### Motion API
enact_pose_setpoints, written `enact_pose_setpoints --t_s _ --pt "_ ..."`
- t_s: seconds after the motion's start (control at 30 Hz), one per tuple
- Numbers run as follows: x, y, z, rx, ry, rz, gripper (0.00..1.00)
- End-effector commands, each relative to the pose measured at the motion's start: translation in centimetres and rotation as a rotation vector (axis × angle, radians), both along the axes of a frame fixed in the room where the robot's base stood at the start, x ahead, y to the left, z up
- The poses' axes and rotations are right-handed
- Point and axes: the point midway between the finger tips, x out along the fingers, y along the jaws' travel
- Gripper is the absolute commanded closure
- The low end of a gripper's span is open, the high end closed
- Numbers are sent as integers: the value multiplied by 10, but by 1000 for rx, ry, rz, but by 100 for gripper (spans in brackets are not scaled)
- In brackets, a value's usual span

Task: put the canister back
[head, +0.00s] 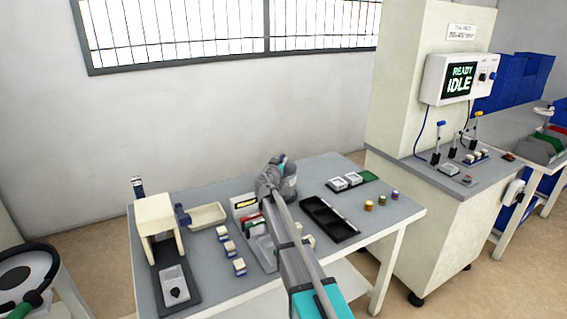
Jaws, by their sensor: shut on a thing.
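A grey canister (289,187) shows at the back middle of the grey table, partly hidden behind my gripper and wrist. My gripper (280,165) is at its upper left side and is shut on it. The fingertips are largely hidden, so the exact grip is unclear. I cannot tell whether the canister touches the table or is held just above it.
On the table (400,213) are a beige press-like device (155,215), a cream tray (207,216), several small white-and-blue blocks, a black tray (328,218) and several small coloured cylinders. A machine cabinet (415,205) with a screen (459,79) reading "READY IDLE" stands right.

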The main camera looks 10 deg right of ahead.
Motion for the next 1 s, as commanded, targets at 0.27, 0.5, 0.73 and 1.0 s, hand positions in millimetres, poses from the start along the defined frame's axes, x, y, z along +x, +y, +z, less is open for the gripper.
enact_pose_setpoints --t_s 0.27,0.5,0.73,1.0 --pt "0 0 -2 0 0 0 66" --pt "0 0 -2 0 0 0 43" --pt "0 -1 -2 0 0 -1 43" --pt "-9 3 0 0 0 0 43"
